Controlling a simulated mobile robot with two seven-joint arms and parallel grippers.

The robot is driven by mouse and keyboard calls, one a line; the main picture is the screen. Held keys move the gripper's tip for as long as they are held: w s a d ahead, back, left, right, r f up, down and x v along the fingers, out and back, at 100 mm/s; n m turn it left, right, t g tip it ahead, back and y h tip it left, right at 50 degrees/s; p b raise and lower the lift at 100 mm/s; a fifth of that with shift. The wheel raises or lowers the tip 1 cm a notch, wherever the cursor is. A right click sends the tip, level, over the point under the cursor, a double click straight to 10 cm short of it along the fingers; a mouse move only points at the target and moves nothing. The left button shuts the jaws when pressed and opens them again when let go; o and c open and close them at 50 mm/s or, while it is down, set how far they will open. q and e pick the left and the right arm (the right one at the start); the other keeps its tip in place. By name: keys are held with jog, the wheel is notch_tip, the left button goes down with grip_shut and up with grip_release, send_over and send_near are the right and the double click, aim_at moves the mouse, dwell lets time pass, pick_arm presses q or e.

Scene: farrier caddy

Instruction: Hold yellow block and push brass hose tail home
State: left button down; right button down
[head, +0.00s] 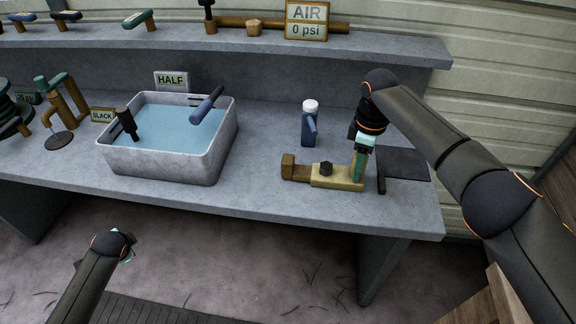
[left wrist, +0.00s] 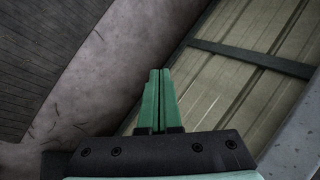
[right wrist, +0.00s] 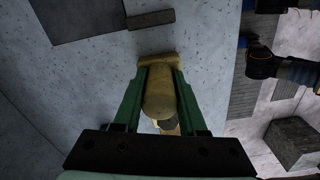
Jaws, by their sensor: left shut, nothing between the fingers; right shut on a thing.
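The yellow block (head: 325,182) lies lengthwise on the workbench, with a dark knob (head: 326,168) on top and a brown squared end piece (head: 288,166) at its left. I cannot tell for sure which part is the brass hose tail. My right gripper (head: 358,178) reaches down over the block's right end and is shut on it. In the right wrist view the rounded yellow body (right wrist: 158,95) sits between the green fingers. My left gripper (left wrist: 159,98) is shut and empty, low in front of the bench, away from the block; its fingers are mostly hidden in the head view.
A grey water tub (head: 160,165) stands left of the block. A blue bottle with a white cap (head: 309,125) stands behind the block, and a dark flat plate (head: 405,164) lies to its right. An AIR 0 psi sign (head: 307,20) is on the shelf.

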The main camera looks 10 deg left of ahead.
pick_arm(q)
jog(key=w+a+r+n+y, duration=0.2)
jog(key=w+a+r, duration=0.1)
jog(key=a+r, duration=0.7)
jog(key=w+a+r+n+y, duration=0.1)
jog(key=w+a+r+n, duration=0.15)
jog(key=a+r, duration=0.8)
jog(key=w+d+r+n+t+h, duration=0.1)
jog(key=w+d+r+t, duration=0.15)
jog(key=w+r, duration=0.25)
jog(key=w+d+r+n+t, duration=0.1)
jog(key=w+d+r, duration=0.3)
jog(key=w+r, duration=0.15)
jog(key=w+d+r+m+t+h, duration=0.1)
jog(key=w+d+r+h, duration=0.2)
jog(key=d, duration=0.4)
jog(key=w+d+m+t+h, duration=0.15)
jog(key=w+d, duration=0.25)
jog(key=d, duration=0.4)
jog(key=m+g+h, duration=0.5)
jog(key=g+h, duration=0.1)
send_over(288, 167)
jog(key=w+a, duration=0.1)
jog(key=a, duration=0.3)
notch_tip(288, 167, down, 7)
jog(key=shift+w+f, duration=0.15)
jog(key=shift+f, duration=1.8)
jog(key=shift+w+f, duration=0.1)
jog(key=shift+f, duration=1.8)
